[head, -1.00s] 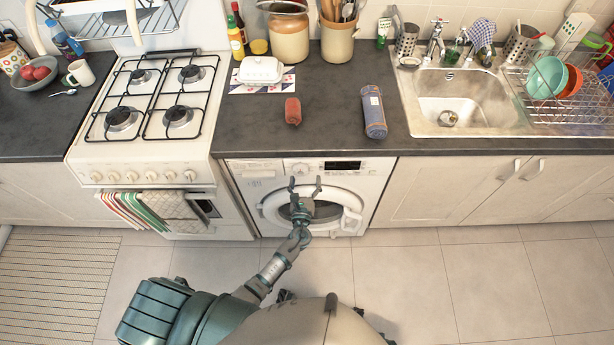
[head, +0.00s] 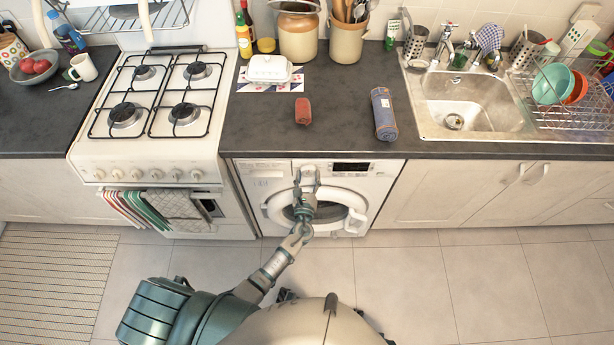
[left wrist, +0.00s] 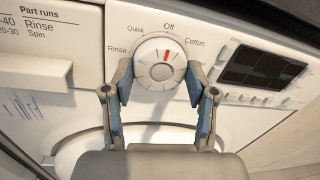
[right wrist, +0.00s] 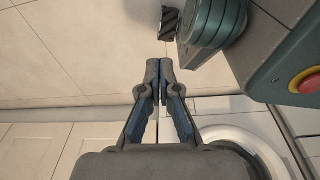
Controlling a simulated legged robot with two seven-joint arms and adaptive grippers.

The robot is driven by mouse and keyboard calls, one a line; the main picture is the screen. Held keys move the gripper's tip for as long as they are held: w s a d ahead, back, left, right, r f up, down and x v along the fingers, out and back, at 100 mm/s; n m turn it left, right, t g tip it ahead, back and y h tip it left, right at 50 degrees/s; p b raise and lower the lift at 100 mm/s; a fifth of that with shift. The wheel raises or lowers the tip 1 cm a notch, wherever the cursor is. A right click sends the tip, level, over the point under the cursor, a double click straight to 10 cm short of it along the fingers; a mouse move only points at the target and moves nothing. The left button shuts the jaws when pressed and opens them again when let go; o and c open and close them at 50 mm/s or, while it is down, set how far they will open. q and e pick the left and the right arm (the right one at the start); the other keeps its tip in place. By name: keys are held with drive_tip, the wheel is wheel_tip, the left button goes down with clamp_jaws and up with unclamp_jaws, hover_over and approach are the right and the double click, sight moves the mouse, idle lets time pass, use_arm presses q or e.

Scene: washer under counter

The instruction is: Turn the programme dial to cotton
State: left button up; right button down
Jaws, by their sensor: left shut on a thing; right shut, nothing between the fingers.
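The washing machine (head: 270,182) stands under the counter. In the left wrist view its programme dial (left wrist: 158,72) is a round white knob with a red mark. The mark points up, slightly right, near "Off"; "Cotton" is printed to the right, "Quick" and "Rinse" to the left.
A dark display (left wrist: 262,67) and small buttons sit right of the dial. The detergent drawer (left wrist: 35,50) is on the left. The round door (head: 335,210) is below. The dark counter (head: 340,95) overhangs the washer, with the stove (head: 150,150) to the left.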

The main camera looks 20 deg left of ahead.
use_arm(q)
drive_tip(key=shift+w+a+r, duration=0.1)
drive_tip(key=shift+a, duration=0.2)
drive_tip(key=shift+d+r, duration=0.1)
drive_tip(key=shift+d, duration=0.25)
drive_tip(key=shift+w+d+r+m+p, duration=0.1)
drive_tip(key=shift+d+m+p, duration=0.05)
drive_tip(key=shift+m+p, duration=0.3)
drive_tip(key=m+p, duration=0.3)
drive_tip(key=m, duration=0.1)
drive_tip(key=shift+a+r+g+p, duration=0.1)
drive_tip(key=shift+a+g+p, duration=0.15)
drive_tip(key=shift+g+p, duration=0.05)
drive_tip(key=shift+d+m+p, duration=0.15)
drive_tip(key=shift+m+p, duration=0.45)
drive_tip(key=shift+m, duration=0.65)
use_arm(e)
drive_tip(key=s+d, duration=0.1)
drive_tip(key=s, duration=0.8)
drive_tip(key=shift+s+d, duration=0.15)
drive_tip(key=shift+d, duration=0.1)
use_arm(q)
drive_tip(key=shift+p, duration=0.3)
use_arm(e)
drive_tip(key=shift+r, duration=0.1)
